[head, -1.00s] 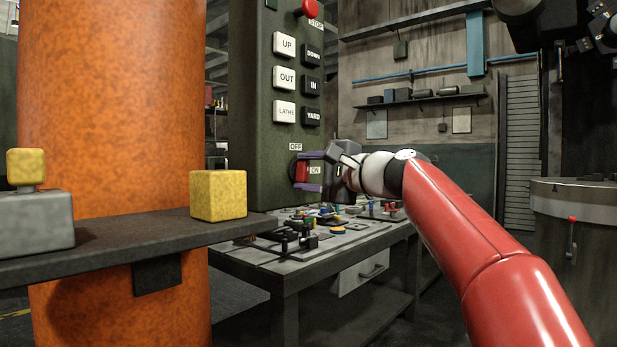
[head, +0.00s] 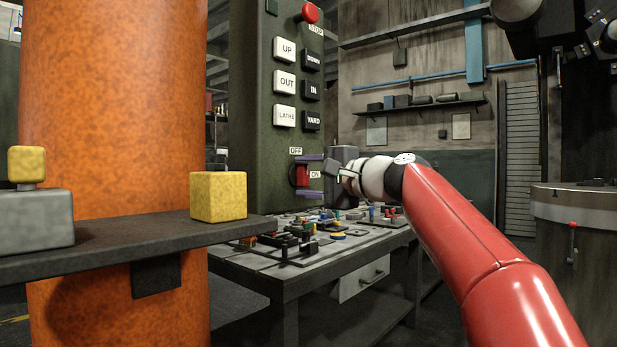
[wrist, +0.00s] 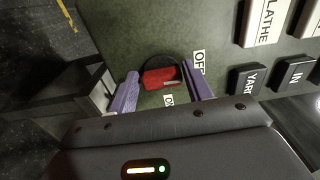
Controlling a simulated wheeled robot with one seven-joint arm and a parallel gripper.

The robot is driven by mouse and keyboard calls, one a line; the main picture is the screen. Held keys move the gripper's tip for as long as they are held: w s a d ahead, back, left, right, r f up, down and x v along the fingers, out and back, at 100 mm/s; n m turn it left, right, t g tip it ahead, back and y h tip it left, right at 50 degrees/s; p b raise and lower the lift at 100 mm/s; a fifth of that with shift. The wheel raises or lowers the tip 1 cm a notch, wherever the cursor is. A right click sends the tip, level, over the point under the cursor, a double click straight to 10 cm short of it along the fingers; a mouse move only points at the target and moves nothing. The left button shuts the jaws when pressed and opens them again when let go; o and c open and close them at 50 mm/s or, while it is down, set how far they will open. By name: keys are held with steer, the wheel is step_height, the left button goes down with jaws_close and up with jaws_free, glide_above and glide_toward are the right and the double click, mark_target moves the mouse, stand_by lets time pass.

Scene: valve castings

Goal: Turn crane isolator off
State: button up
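The crane isolator is a red handle (head: 302,175) on a dark round base, low on the green control panel (head: 252,130). An OFF label (head: 296,151) sits above it and an ON label (head: 315,174) to its right. The handle's long side looks upright, in line with OFF. My gripper (head: 309,175) is in front of the panel, with one purple finger above the handle and one below. In the wrist view the red handle (wrist: 160,78) lies between the spread fingertips (wrist: 164,80), with small gaps at its ends. The fingers look open and not clamped on it.
Push buttons such as LATHE (head: 285,116) and YARD (head: 312,121) and a red stop button (head: 310,13) are above. A workbench (head: 280,275) with several small parts is below. A dark shelf (head: 140,240) with a yellow block (head: 218,196) juts out at left, before an orange column (head: 120,100).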

steer(key=shift+o, duration=1.4)
steer(key=shift+s+d, duration=0.1)
steer(key=b+v, duration=0.2)
steer(key=v, duration=0.5)
steer(key=shift+s+d, duration=0.15)
steer(key=shift+d, duration=0.1)
